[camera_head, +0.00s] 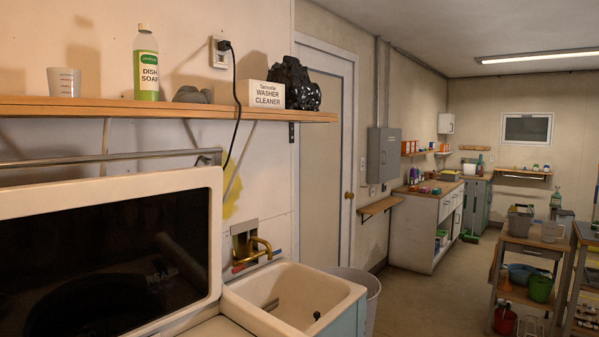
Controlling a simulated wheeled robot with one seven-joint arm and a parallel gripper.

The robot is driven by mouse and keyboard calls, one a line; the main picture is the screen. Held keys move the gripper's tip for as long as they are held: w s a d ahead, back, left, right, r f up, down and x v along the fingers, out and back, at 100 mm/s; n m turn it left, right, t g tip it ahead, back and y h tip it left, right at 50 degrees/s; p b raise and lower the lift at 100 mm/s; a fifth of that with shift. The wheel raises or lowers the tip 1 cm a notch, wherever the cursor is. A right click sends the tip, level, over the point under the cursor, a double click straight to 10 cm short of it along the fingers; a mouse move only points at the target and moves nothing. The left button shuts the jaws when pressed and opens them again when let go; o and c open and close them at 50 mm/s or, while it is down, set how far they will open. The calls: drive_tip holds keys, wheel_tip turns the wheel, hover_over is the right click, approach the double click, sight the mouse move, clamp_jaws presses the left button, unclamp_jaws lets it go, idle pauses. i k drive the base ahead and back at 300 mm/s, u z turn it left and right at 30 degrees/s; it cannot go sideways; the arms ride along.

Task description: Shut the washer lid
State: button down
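The washer lid (213,232) fills the lower left of the head view. It is a wide white frame with rounded corners around a dark glass panel (120,250). The lid stands raised, close to upright, facing me. A dark round shape shows faintly in the glass; I cannot tell whether it is a reflection or seen through it. A small part of the white washer top (215,328) shows at the bottom edge, right of the lid. The lid's left side and most of the washer body are cut off by the frame. My gripper is not in view.
A wooden shelf (180,105) with a soap bottle (146,65), a cup (64,83) and a washer cleaner box (258,93) runs above the lid. A utility sink (335,292) with a brass faucet stands right of the washer. Open floor (420,300) lies farther right.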

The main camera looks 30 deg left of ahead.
sight(134, 255)
drive_tip(key=i, duration=3.85)
drive_tip(key=u, duration=4.05)
drive_tip(key=i, duration=0.4)
drive_tip(key=z, duration=0.05)
